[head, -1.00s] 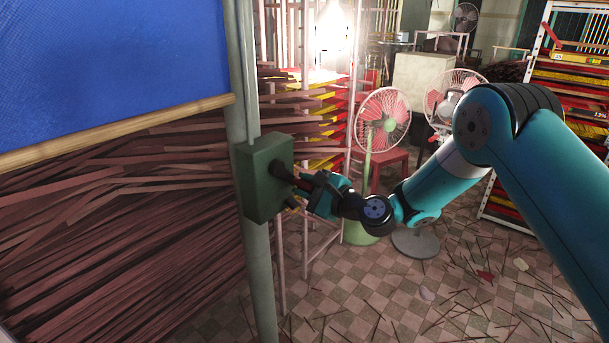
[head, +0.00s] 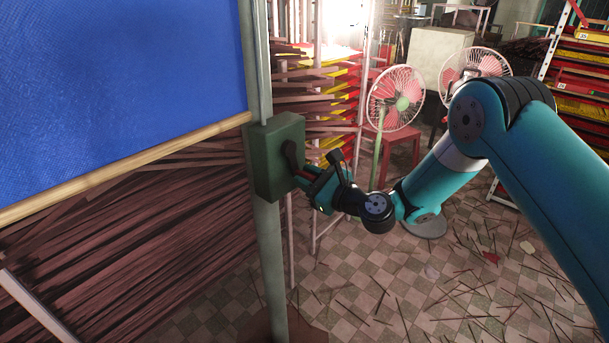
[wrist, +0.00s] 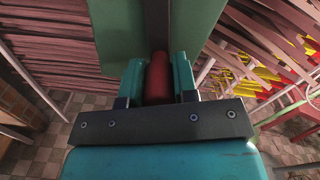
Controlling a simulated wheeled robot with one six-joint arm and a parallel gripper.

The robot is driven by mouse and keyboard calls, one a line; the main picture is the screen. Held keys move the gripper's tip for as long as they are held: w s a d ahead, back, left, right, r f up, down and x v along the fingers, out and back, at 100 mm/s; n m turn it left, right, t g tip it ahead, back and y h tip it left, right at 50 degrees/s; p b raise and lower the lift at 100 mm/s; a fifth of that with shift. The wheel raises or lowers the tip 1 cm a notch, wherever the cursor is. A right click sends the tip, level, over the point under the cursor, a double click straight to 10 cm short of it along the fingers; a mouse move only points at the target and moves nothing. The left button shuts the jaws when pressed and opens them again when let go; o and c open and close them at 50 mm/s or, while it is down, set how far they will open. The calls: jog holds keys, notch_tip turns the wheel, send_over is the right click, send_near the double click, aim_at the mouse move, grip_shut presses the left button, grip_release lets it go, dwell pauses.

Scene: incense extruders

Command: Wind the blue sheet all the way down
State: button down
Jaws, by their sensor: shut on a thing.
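The blue sheet (head: 120,85) hangs at the left of the head view, with a pale wooden bar (head: 125,168) along its lower edge. The bar's right end is about level with the top of the green winder box (head: 268,165), which is fixed on a grey-green post (head: 270,255). A dark crank arm (head: 290,155) sticks out of the box. My gripper (head: 308,180) is at the crank, right of the box. In the wrist view my gripper's fingers (wrist: 158,82) are closed around the crank's red handle (wrist: 158,70).
Stacked brown incense sticks (head: 130,245) fill the space below the sheet. A pink-bladed fan (head: 396,98) and a red stool (head: 400,145) stand behind my arm. Loose sticks litter the checkered floor (head: 400,300).

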jog(key=shift+f, duration=0.2)
jog(key=c, duration=0.9)
grip_release()
jog(key=shift+s+d, duration=0.1)
jog(key=shift+d, duration=0.05)
jog(key=shift+r, duration=0.15)
jog(key=shift+b+v, duration=8.15)
jog(key=shift+v, duration=0.45)
